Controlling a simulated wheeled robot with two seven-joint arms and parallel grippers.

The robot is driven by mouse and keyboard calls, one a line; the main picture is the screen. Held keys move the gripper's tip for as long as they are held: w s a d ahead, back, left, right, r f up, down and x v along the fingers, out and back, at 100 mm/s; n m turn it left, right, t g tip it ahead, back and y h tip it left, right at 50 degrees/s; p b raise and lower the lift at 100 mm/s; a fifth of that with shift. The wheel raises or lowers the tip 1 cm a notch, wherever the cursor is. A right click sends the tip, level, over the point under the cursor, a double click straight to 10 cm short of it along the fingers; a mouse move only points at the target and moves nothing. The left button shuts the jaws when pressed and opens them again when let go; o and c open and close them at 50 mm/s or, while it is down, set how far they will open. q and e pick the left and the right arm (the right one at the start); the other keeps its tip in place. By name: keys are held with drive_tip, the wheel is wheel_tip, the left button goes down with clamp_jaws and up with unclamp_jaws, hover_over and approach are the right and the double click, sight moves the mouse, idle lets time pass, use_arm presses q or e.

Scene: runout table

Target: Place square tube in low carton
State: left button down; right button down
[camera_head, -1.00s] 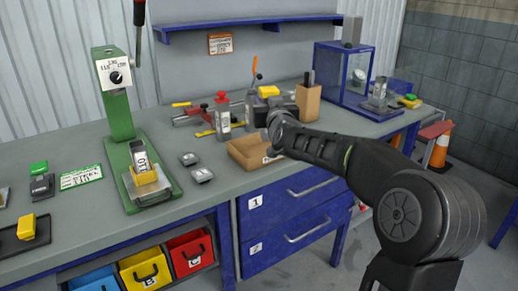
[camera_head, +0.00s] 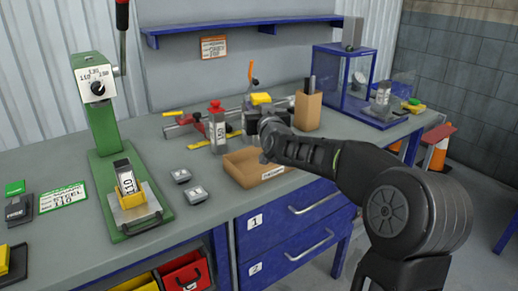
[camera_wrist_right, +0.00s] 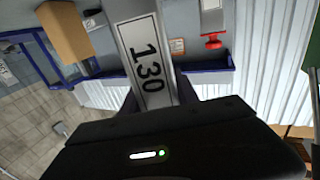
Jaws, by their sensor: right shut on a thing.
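A grey square tube marked 130 (camera_wrist_right: 148,60) is held between the dark fingers of my right gripper (camera_wrist_right: 155,108) in the right wrist view. In the head view my right gripper (camera_head: 266,128) is over the back of the low carton (camera_head: 243,178), and its wrist hides the fingers and most of what they hold. The low carton is an open brown box with a white label on its front side. Another grey tube marked 110 (camera_head: 127,178) stands in a yellow block on the green press. My left gripper is out of view.
A red-capped tube (camera_head: 217,130) stands behind the carton. A tall brown box (camera_head: 307,110) is to the right, with a blue-framed case (camera_head: 345,85) beyond it. Two small grey pieces (camera_head: 188,185) lie left of the carton.

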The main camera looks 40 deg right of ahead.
sight(256, 139)
drive_tip(key=shift+f, duration=1.45)
wheel_tip(256, 139, down, 5)
drive_tip(key=shift+b, duration=0.35)
drive_tip(key=shift+f, duration=0.15)
drive_tip(key=c, duration=0.9)
unclamp_jaws()
